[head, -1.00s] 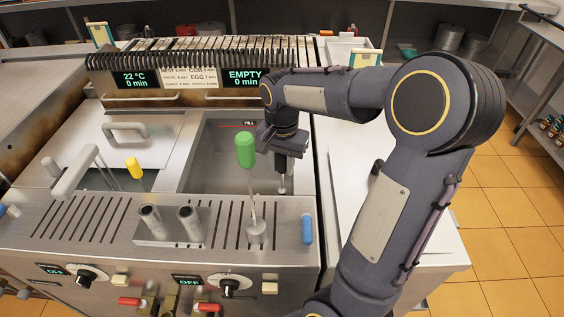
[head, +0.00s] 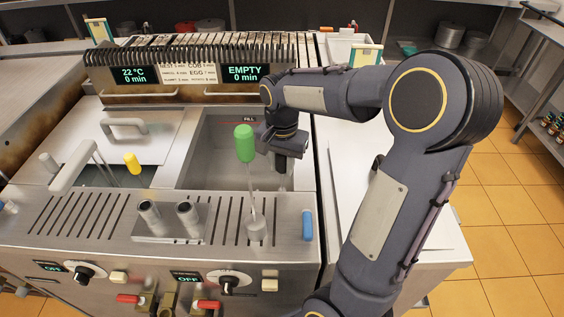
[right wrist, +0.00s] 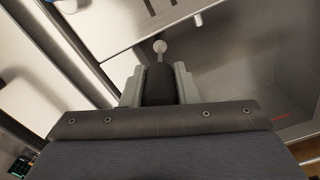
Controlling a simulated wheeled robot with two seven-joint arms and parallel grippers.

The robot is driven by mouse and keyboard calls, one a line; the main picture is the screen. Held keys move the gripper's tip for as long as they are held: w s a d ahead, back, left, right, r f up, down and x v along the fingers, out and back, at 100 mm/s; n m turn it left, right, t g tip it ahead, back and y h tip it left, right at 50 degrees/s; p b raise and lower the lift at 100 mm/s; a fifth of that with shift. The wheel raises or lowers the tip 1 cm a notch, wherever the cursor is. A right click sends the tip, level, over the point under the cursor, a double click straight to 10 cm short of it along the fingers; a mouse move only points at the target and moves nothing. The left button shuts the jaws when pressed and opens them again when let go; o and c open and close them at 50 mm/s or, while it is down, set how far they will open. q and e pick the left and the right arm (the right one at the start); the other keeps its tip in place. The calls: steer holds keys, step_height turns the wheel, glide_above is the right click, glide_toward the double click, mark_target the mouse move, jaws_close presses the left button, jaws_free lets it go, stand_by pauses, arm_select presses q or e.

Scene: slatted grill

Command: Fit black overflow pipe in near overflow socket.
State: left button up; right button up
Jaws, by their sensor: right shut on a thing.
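My right gripper (head: 284,158) is over the open right basin, near its front right corner. It is shut on the black overflow pipe's dark grip (right wrist: 158,86), which sits between both fingers in the right wrist view. A pale metal rod with a rounded end (right wrist: 160,47) shows beyond the grip. In the head view the pipe's thin lower part (head: 283,182) points down into the basin, its bottom end hard to see behind the front edge. I cannot make out the near overflow socket clearly. My left gripper is not in view.
A green-handled pipe (head: 245,144) stands in a fitting on the slotted front ledge, left of my gripper. Two short metal tubes (head: 188,220) stand further left. A yellow-topped piece (head: 132,163) is in the left basin. A blue piece (head: 307,226) lies at the ledge's right end.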

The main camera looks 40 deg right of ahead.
steer(key=shift+f+b, duration=0.55)
steer(key=shift+f, duration=0.35)
steer(key=o, duration=1.1)
steer(key=shift+r, duration=0.15)
step_height(320, 180, up, 8)
steer(key=shift+f+p, duration=0.15)
steer(key=shift+p, duration=0.15)
